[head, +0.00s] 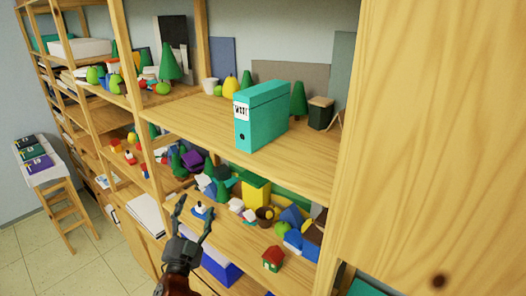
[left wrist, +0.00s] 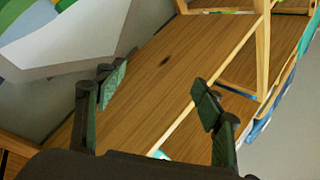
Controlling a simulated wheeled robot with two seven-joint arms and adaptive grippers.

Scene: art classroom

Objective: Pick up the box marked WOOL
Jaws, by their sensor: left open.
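A teal upright box (head: 265,117) with a white label on its narrow front face stands on the upper wooden shelf in the head view. The label's dark letters are small and blurred, and look like WOOL. My left gripper (head: 194,212) is open and empty, in front of the shelves, lower and to the left of the box and clear of it. In the left wrist view my left gripper (left wrist: 158,94) shows its two fingers spread with nothing between them. The box cannot be made out there. My right gripper is not in view.
Small model trees and fruit, a white cup (head: 210,86) and a dark pot (head: 320,112) stand near the box. The shelf board (head: 190,118) is bare to its left. A wooden side panel (head: 440,130) rises at the right. Lower shelves are crowded; a stool (head: 62,205) stands left.

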